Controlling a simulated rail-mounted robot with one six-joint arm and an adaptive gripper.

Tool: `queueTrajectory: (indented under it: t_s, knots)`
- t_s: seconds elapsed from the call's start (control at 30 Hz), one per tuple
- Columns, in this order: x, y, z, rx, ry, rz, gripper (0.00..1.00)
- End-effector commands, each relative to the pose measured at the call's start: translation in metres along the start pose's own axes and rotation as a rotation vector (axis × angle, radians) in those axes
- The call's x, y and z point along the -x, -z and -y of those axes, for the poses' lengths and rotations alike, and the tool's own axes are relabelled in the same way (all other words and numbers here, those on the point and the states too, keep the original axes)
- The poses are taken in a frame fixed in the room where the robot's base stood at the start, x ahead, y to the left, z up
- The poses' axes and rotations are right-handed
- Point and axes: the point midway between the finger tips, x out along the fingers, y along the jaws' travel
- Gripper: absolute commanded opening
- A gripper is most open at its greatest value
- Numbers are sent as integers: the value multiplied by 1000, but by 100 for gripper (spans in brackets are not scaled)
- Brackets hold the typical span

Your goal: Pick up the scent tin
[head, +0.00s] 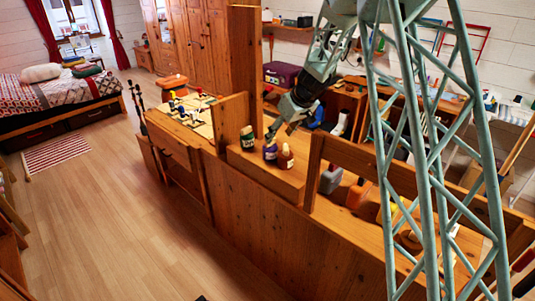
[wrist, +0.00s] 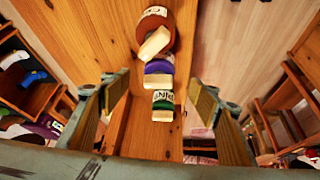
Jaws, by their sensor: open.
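Three small containers stand in a row on a wooden ledge, and I cannot tell for sure which is the scent tin. One is green with a pale label, its lettering partly legible (wrist: 163,97); it also shows in the head view (head: 247,138). A purple one (wrist: 158,68) stands in the middle, also in the head view (head: 270,152). A reddish-brown one (wrist: 153,24) is at the other end, also in the head view (head: 286,157). My gripper (wrist: 160,88) is open and empty; in the head view (head: 279,132) it hangs just above the row.
The wooden ledge (head: 262,170) has an upright post (head: 243,60) close by and a raised board (head: 345,160) to the right. Beyond that board stand a grey bottle (head: 331,178) and an orange one (head: 357,193). The floor at left is open.

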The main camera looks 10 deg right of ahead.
Motion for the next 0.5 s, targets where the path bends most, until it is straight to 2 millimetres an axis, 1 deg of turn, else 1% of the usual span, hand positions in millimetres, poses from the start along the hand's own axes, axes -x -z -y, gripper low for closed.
queueTrajectory:
  t_s: [0.27,0.37,0.5]
  knots:
    - [-1,0,0,0,0,0,56]
    - [-5,0,0,0,0,1,56]
    - [-15,0,0,0,1,1,56]
